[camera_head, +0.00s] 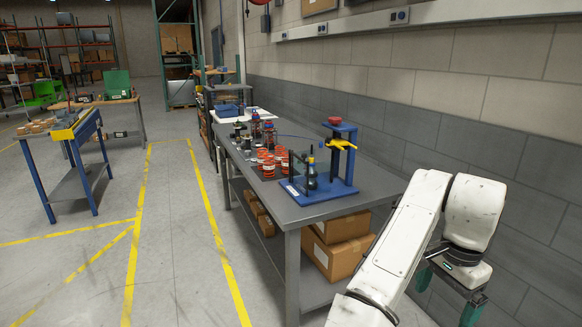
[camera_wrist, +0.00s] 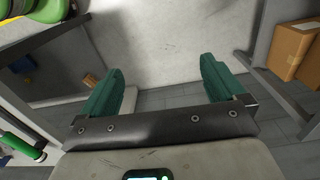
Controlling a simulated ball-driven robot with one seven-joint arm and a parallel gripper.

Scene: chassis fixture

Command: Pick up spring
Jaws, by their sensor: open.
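The blue chassis fixture (camera_head: 345,188) stands at the bench's near end, with a yellow clamp, a red knob and a dark upright part. My gripper (camera_head: 449,297) is off to the right of the bench, low and pointing down, well apart from the springs. In the wrist view my gripper (camera_wrist: 163,82) has its green fingers wide apart with nothing between them.
Cardboard boxes (camera_head: 338,252) sit on the shelf under the bench. A block wall (camera_head: 480,125) runs along the right. Blue-framed table (camera_head: 62,140) stands at left. The floor between the yellow lines is clear. The wrist view shows a box (camera_wrist: 292,48) at right.

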